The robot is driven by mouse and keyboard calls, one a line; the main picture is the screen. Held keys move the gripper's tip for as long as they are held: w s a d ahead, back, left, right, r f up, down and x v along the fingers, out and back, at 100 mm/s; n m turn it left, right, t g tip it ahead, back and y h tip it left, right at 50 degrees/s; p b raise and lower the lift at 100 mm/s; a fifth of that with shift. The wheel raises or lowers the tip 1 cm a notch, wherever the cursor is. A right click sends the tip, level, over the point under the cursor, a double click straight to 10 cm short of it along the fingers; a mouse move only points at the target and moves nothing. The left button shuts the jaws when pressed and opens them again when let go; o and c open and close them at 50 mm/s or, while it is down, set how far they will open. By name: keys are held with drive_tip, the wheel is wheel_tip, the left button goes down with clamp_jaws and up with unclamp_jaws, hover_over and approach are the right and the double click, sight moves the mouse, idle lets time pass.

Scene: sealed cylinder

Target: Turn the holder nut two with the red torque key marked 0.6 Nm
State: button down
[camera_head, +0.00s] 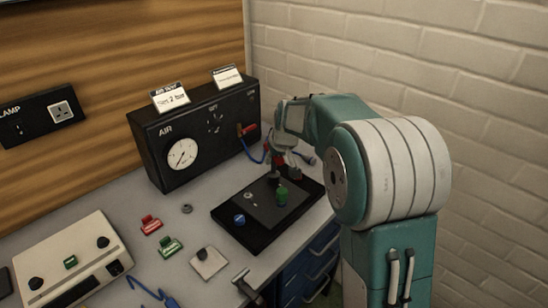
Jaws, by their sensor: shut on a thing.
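My gripper (280,165) is over the far right part of a black plate (228,214) on the bench. It is shut on a small red thing (268,160), which looks like the red torque key; its marking is too small to read. The lower end of the key and any contact with a nut are hidden or too small to tell. A green upright piece (282,197) and a blue round knob (239,219) are on the plate. I cannot tell which part is holder nut two.
A black AIR box (205,130) with a gauge stands behind the plate. A red block (151,224), a green block (171,247), a ring (187,208) and a pale square piece (208,263) lie to the left. A beige console (75,262) is farther left. A brick wall (400,50) is at right.

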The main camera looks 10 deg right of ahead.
drive_tip(key=shift+r+m+h, duration=0.1)
drive_tip(key=shift+m+h, duration=0.5)
drive_tip(key=shift+m, duration=0.7)
drive_tip(key=shift+m+h, duration=0.6)
drive_tip(key=shift+m, duration=0.7)
drive_tip(key=shift+w+m, duration=0.1)
drive_tip(key=shift+m, duration=0.5)
drive_tip(key=shift+m+g+h, duration=0.4)
drive_tip(key=shift+m+h, duration=0.7)
drive_tip(key=shift+m, duration=1.6)
drive_tip(key=shift+d, duration=0.1)
drive_tip(key=shift+r, duration=0.1)
